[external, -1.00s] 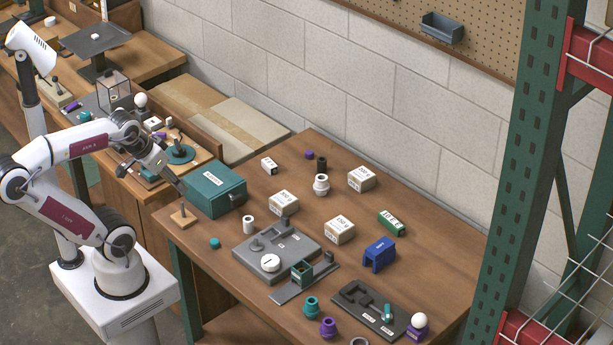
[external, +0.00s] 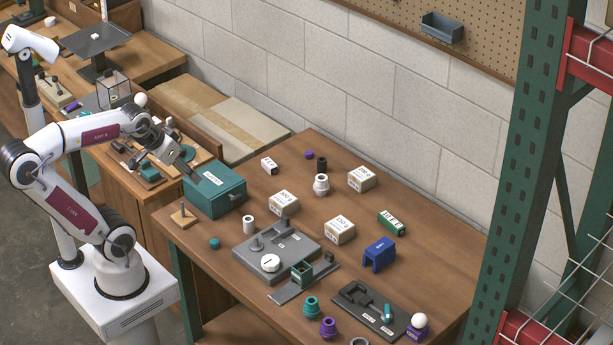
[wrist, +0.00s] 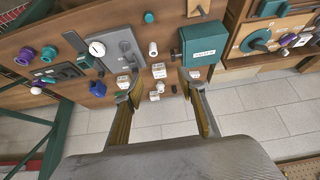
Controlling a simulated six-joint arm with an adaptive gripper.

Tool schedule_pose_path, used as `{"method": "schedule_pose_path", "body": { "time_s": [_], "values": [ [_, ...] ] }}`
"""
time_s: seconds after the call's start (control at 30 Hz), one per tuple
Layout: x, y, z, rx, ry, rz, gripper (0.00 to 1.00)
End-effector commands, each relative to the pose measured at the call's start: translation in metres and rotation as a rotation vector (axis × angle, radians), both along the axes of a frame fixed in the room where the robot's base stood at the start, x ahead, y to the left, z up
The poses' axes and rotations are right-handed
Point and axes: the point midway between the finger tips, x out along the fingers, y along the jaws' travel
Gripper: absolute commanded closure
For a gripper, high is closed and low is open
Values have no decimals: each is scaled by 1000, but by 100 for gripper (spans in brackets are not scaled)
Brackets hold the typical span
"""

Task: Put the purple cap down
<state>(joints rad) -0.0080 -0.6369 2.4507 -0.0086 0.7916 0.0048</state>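A small purple cap (external: 309,155) sits on the brown table near its back edge, beside a black cylinder (external: 321,164). I cannot make this cap out clearly in the wrist view. My gripper (external: 190,175) is over the left end of the table, close to the teal box (external: 215,190), well left of the cap. In the wrist view my gripper (wrist: 161,76) has its two fingers wide apart with nothing held between them. The teal box also shows in the wrist view (wrist: 203,47), by the right finger.
Several white boxes (external: 340,229), a grey fixture plate (external: 276,252), a blue bracket (external: 379,255) and a green box (external: 391,222) stand on the table. A purple collar (external: 328,327) is at the front edge.

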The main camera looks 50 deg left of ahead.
Motion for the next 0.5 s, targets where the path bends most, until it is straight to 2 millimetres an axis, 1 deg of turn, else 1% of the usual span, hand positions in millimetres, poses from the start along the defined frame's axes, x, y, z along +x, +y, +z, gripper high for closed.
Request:
{"method": "schedule_pose_path", "body": {
  "time_s": [0.03,0.1,0.5],
  "values": [
    [11,0,1,-1,-6,3,60],
    [27,1,3,-3,-21,5,60],
    [119,6,5,-12,-109,23,60]
  ]
}}
